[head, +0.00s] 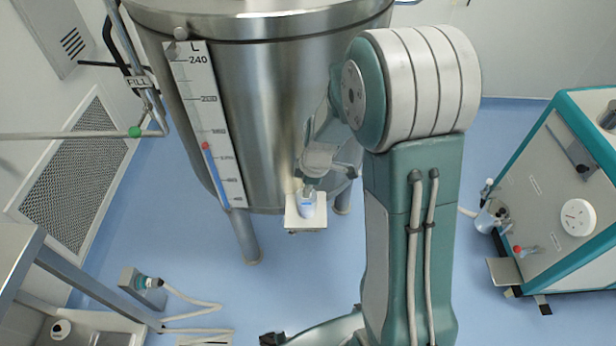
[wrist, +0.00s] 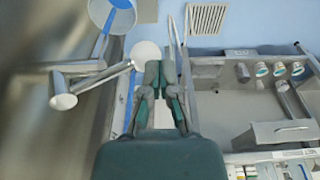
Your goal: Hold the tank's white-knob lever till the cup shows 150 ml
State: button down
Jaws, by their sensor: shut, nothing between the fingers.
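The steel tank (head: 275,110) stands left of my arm in the head view. A small cup (head: 306,204) with bluish contents sits on a white ledge (head: 291,222) at its lower front; its marks are too small to read. In the wrist view, a pale lever (wrist: 105,78) ends in a round white knob (wrist: 147,52). My gripper (wrist: 160,66) is shut and empty, its fingertips close beside the knob on the right. I cannot tell whether they touch it. In the head view the gripper shows just above the cup, partly hidden by my arm, and the lever is not clear.
The tank's gauge (head: 213,130) has a blue column topped by a red marker. A steel sink unit (head: 75,305) stands at lower left, also at right in the wrist view (wrist: 240,105). A teal-edged machine (head: 565,200) stands at right. Blue floor lies between.

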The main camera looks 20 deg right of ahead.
jog(key=shift+s+f, duration=0.3)
jog(key=shift+f, duration=0.1)
dwell(0.4)
dwell(3.5)
